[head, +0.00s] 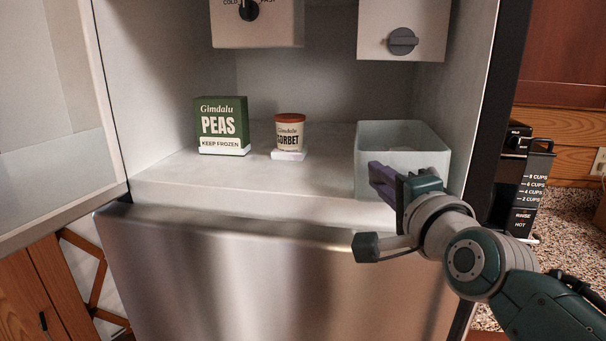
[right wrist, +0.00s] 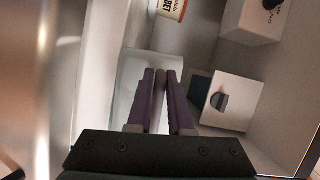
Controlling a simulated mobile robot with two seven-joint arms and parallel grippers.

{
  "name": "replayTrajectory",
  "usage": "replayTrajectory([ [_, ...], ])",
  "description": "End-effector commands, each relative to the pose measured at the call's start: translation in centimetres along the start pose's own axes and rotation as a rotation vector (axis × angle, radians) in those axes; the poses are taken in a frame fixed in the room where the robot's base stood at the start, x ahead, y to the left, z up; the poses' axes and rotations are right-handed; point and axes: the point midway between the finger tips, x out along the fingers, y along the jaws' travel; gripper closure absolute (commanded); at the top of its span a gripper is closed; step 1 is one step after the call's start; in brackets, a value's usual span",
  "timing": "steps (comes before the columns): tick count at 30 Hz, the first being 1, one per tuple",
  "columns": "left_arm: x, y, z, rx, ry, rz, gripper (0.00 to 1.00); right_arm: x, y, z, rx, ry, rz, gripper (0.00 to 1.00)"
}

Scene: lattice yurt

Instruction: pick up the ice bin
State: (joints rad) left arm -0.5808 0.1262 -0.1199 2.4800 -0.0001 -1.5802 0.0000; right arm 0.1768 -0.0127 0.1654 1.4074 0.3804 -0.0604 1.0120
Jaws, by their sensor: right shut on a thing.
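The ice bin (head: 432,161) is a pale, open-topped box at the right end of the freezer shelf. It also shows in the right wrist view (right wrist: 131,72), partly behind the fingers. My right gripper (head: 378,172), with purple fingers, is at the bin's front wall in the head view. Its fingers (right wrist: 161,75) are close together and shut on the bin, covering the part of the wall they hold. The bin looks upright; I cannot tell whether it is clear of the shelf. My left gripper is not in view.
A green peas box (head: 222,126) and a sorbet tub (head: 290,134) stand left of the bin on the freezer shelf (head: 240,182). A housing with a knob (head: 402,30) hangs above the bin. The freezer's right wall is close beside it. A coffee maker (head: 530,180) stands outside, right.

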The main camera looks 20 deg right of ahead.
Motion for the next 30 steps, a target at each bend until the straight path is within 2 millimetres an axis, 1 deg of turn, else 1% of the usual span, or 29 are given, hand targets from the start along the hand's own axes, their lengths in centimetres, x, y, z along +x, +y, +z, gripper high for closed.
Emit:
replayTrajectory([
  [1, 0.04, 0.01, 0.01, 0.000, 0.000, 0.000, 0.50, -0.10, 0.61, 0.23, -0.002, -0.006, 0.016, 1.00],
  [10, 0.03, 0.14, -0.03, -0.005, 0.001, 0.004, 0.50, -0.10, 0.64, 0.23, -0.003, -0.006, 0.016, 1.00],
  [11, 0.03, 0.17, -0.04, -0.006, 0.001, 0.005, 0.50, -0.10, 0.65, 0.23, -0.003, -0.006, 0.016, 0.79],
  [19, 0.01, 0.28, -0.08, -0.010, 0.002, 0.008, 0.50, -0.04, 0.34, 0.13, -0.001, -0.003, 0.009, 0.49],
  [20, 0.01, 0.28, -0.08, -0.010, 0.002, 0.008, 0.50, -0.03, 0.31, 0.12, -0.001, -0.003, 0.008, 0.46],
  [27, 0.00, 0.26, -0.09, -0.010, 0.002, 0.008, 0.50, -0.04, 0.16, 0.07, -0.001, -0.002, 0.004, 0.46],
  [30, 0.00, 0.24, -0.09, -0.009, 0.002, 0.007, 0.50, -0.46, 0.19, 0.09, 0.000, -0.002, 0.004, 0.46],
])
